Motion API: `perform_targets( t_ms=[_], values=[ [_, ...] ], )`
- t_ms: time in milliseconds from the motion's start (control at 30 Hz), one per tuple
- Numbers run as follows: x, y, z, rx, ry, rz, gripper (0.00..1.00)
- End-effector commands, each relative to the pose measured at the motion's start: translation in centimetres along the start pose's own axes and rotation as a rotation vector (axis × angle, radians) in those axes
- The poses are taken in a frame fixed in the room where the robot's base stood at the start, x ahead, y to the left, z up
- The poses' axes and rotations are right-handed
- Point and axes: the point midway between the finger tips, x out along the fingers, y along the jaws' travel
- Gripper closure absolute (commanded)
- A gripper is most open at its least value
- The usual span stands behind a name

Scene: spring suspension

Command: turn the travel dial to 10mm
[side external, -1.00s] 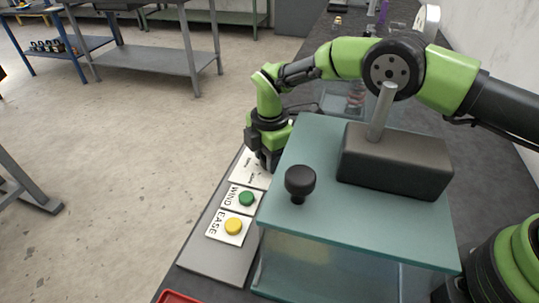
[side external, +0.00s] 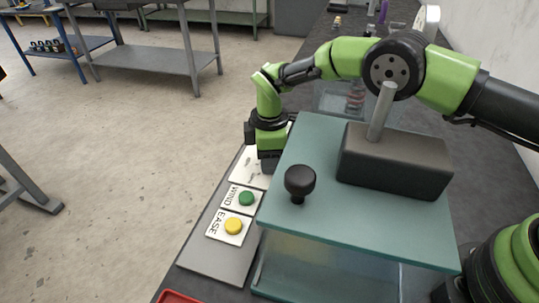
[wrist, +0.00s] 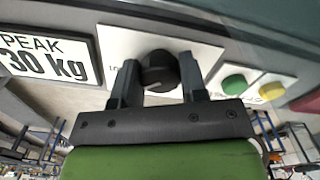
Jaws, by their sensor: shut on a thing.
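The travel dial (wrist: 158,70) is a dark round knob on a white plate (wrist: 208,54), seen in the wrist view. My gripper (wrist: 158,62) has one finger on each side of the knob and is shut on it. In the side view my gripper (side external: 268,164) is down at the far end of the panel and hides the dial. The print on the dial's plate is mostly covered or too small to read, so I cannot tell the dial's setting.
A green WIND button (side external: 246,198) and a yellow EASE button (side external: 233,226) sit nearer on the grey panel (side external: 213,258). A teal-topped case (side external: 330,225) with a black knob (side external: 300,181) stands close on the right. A display (wrist: 45,58) reads PEAK 30 kg.

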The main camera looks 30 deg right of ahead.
Motion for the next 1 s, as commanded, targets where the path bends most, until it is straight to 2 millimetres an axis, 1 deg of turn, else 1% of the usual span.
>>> perform_targets(
  t_ms=[200, 367, 867, 900, 967, 1000],
  values=[
    [-0.01, -0.05, 0.01, 0.107, -0.001, -0.001, 0.84],
    [-0.01, -0.05, 0.00, 0.151, -0.001, -0.001, 0.84],
    [-0.01, -0.05, 0.00, 0.169, -0.001, -0.001, 0.84],
    [-0.01, -0.05, 0.00, 0.168, -0.001, -0.001, 0.51],
    [-0.01, -0.05, 0.00, 0.168, -0.001, -0.001, 0.38],
    [-0.01, -0.04, 0.00, 0.168, -0.001, -0.001, 0.35]
  ],
)
